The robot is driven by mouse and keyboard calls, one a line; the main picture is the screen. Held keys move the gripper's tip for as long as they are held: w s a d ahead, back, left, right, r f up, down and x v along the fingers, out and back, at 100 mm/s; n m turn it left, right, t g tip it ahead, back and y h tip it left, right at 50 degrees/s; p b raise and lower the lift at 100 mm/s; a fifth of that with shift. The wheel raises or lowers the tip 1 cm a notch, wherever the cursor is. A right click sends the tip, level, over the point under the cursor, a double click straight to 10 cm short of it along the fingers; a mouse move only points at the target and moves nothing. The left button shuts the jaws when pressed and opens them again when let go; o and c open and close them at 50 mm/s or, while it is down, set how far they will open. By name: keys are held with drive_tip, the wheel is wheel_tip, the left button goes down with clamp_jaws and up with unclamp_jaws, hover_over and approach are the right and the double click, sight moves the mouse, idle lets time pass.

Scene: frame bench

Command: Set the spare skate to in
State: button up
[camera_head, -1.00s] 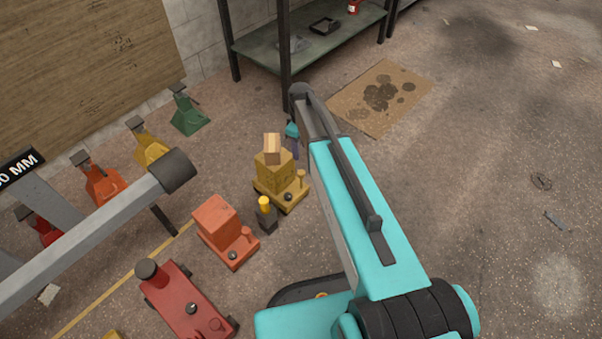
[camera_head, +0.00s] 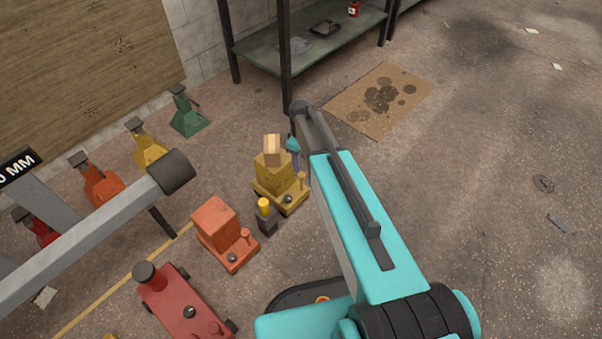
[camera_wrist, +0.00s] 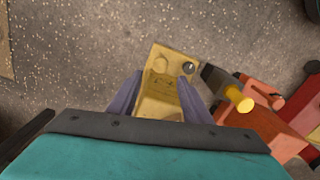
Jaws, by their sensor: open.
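A yellow skate (camera_head: 283,189) stands on the floor with a raised block, a wooden piece (camera_head: 272,149) on top, a yellow knob and a dark round part. An orange skate (camera_head: 224,234) and a red skate (camera_head: 184,306) stand nearer. I cannot tell which one is the spare. My gripper (camera_head: 295,155) is beside the yellow skate's block, partly hidden behind my arm. In the wrist view its purple fingers (camera_wrist: 160,85) are open, with the yellow skate (camera_wrist: 172,57) showing below and between them. I see no clear contact.
A small dark post with a yellow top (camera_head: 266,216) stands between the yellow and orange skates. Several coloured jack stands (camera_head: 188,115) line the left. A grey beam (camera_head: 80,243) crosses the left side. A shelf (camera_head: 258,50) stands behind. The right floor is mostly clear beyond stained cardboard (camera_head: 362,121).

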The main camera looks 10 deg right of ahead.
sight(301, 174)
wheel_tip(301, 174, down, 8)
drive_tip(key=shift+r+b, duration=0.25)
drive_tip(key=shift+b, duration=0.7)
clamp_jaws()
